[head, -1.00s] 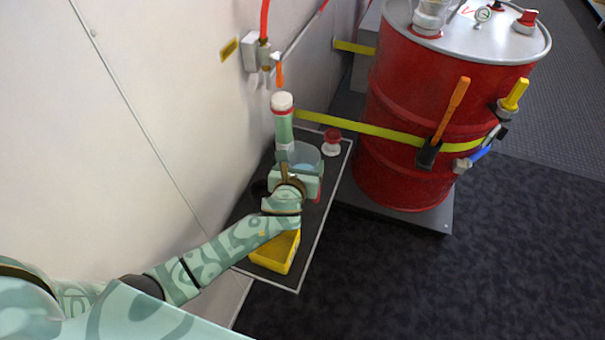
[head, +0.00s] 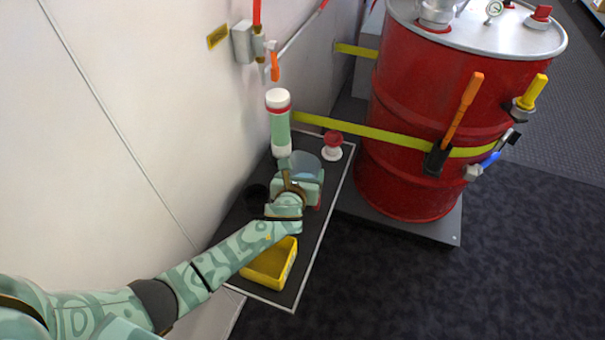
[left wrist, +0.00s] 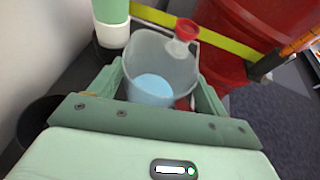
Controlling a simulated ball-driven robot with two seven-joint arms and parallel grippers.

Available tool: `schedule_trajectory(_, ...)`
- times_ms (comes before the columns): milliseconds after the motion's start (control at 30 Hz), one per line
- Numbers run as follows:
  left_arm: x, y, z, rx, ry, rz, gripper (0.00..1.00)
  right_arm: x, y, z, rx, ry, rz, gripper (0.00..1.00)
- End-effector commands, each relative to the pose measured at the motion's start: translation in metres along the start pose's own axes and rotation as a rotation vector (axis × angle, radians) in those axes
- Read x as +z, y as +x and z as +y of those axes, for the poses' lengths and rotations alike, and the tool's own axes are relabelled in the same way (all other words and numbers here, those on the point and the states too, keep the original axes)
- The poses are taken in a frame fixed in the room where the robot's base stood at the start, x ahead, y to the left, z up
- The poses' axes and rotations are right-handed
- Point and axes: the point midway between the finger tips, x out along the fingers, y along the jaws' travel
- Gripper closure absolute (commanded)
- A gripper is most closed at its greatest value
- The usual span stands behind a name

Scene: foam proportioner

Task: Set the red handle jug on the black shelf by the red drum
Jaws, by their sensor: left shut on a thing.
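The jug (head: 306,163) is clear and bluish, with a red handle partly hidden by my gripper. It is at the black shelf (head: 312,222), near the shelf's right edge and left of the red drum (head: 408,130). My left gripper (head: 303,176) is shut on the jug, one finger on each side. In the left wrist view the jug (left wrist: 158,62) looks upright between the fingers, with light blue at its bottom and a bit of the red handle (left wrist: 184,103) showing. Its base is hidden, so I cannot tell whether it touches the shelf. My right gripper is not in view.
A green and white bottle (head: 279,125) stands behind the jug, a red-topped white piece (head: 332,147) behind it to the right. A dark cup (head: 257,196) is left, a yellow bin (head: 270,262) in front. A yellow strap (head: 385,135) crosses to the drum.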

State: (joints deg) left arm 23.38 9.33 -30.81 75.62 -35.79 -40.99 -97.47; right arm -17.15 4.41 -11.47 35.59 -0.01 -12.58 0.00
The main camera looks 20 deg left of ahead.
Motion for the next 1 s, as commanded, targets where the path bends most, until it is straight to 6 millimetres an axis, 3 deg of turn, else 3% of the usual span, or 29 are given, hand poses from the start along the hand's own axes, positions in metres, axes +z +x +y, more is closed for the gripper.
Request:
schedule_trajectory(33,-0.002,0.001,0.0,0.0,0.0,-0.001,0.7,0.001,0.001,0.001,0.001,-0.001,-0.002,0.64)
schedule_trajectory(67,-0.002,0.001,0.0,0.0,0.0,0.001,0.18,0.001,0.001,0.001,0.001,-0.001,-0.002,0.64)
schedule_trajectory(133,-0.002,0.001,0.0,0.0,0.0,0.0,0.01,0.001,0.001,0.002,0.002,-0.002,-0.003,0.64)
schedule_trajectory(467,0.003,-0.001,0.0,0.0,0.0,-0.001,0.01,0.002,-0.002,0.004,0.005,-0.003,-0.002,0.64)
schedule_trajectory(1000,0.004,-0.109,0.0,0.0,-0.001,-0.001,0.01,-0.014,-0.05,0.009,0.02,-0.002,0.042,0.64)
